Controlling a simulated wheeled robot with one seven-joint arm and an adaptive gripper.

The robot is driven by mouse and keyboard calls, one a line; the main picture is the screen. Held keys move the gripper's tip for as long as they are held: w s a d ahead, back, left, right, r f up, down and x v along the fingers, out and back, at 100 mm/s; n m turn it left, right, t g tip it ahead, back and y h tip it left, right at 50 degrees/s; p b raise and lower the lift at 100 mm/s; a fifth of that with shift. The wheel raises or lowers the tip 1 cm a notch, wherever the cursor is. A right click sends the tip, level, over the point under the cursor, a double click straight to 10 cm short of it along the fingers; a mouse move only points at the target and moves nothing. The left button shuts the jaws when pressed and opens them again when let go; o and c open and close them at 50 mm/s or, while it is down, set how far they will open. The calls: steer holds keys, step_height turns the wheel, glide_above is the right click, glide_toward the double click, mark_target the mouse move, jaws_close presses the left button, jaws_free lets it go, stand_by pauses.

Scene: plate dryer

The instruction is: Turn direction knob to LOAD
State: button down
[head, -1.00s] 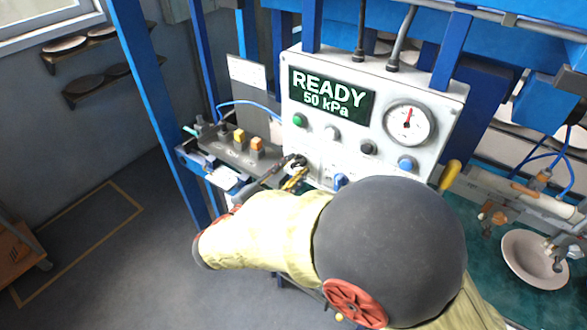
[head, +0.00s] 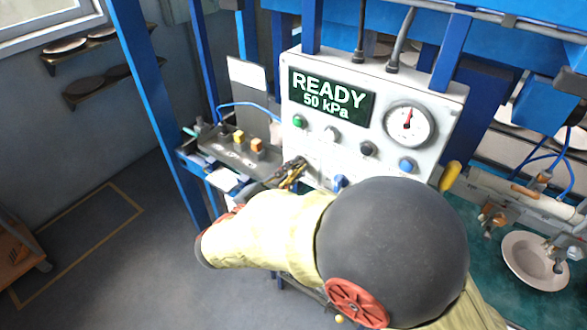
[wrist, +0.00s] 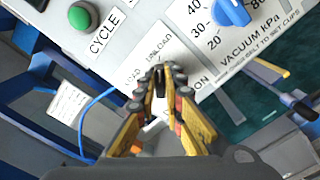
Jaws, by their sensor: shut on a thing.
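The direction knob (wrist: 160,83) is a narrow dark grip on a white plate of the control panel, seen in the wrist view. My gripper (wrist: 161,78) is shut on it, with a fingertip on each side. The UNLOAD label (wrist: 160,45) shows just beyond the fingertips, and a partly covered label ending in "OAD" (wrist: 132,76) is to their left. The exact pointing of the knob is hard to tell behind the fingers. In the head view my gripper (head: 297,166) is at the lower left of the white panel (head: 455,105), and the knob is hidden.
A green CYCLE button (wrist: 82,16) and a blue vacuum knob (wrist: 233,11) are near the fingers. The panel screen (head: 330,95) reads READY 50 kPa beside a round gauge (head: 408,124).

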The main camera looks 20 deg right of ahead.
steer(key=shift+p, duration=0.4)
steer(key=n+p, duration=0.9)
steer(key=p, duration=0.2)
steer(key=n+p, duration=0.9)
steer(key=p, duration=0.3)
steer(key=shift+w+a, duration=0.15)
steer(key=shift+w, duration=0.05)
steer(key=c, duration=1.9)
jaws_free()
